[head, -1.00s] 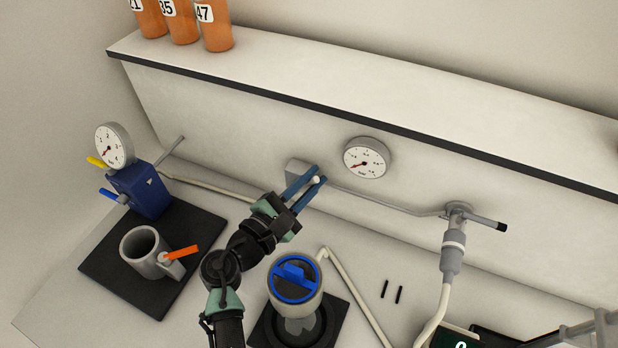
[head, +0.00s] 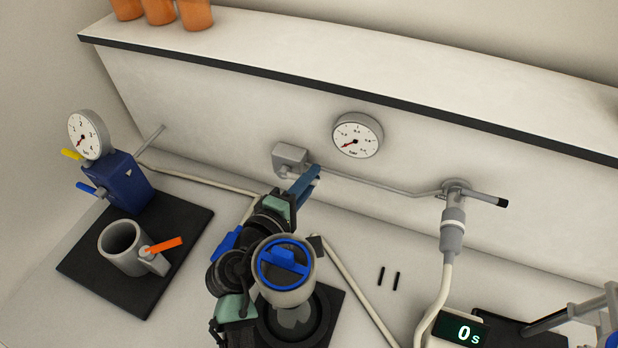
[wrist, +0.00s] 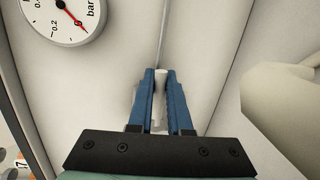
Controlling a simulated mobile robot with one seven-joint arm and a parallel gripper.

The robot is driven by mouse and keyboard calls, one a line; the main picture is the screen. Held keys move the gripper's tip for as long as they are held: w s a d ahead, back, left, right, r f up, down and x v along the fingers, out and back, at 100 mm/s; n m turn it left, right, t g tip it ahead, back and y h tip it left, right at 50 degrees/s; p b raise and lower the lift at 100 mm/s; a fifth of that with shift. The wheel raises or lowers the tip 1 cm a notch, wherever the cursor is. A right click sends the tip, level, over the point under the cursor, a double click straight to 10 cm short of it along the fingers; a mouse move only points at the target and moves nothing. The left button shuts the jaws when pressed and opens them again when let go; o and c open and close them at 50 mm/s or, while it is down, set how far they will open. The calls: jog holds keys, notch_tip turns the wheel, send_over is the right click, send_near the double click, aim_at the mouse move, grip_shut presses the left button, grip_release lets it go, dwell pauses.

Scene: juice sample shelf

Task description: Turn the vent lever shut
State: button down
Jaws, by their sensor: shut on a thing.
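My gripper (head: 311,176) points up and right at the wall, its blue fingers beside a small grey wall box (head: 290,156). In the wrist view the fingers (wrist: 160,74) are shut on a short pale round bar (wrist: 160,88), which I take to be the vent lever. The fingers hide most of the bar, and its turn angle is hard to tell. In the head view it is hidden by the fingers.
A round gauge (head: 357,135) is on the wall above right. A black-tipped handle (head: 488,199) is at the right, a grey mug (head: 122,248) at the left.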

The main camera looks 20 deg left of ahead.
jog(key=shift+f+m, duration=0.25)
jog(key=shift+m, duration=0.05)
dwell(0.4)
jog(key=c, duration=0.8)
grip_release()
jog(key=shift+c, duration=0.2)
jog(key=shift+r, duration=0.1)
notch_tip(320, 180, up, 10)
jog(key=shift+f+p, duration=0.1)
jog(key=shift+p, duration=0.2)
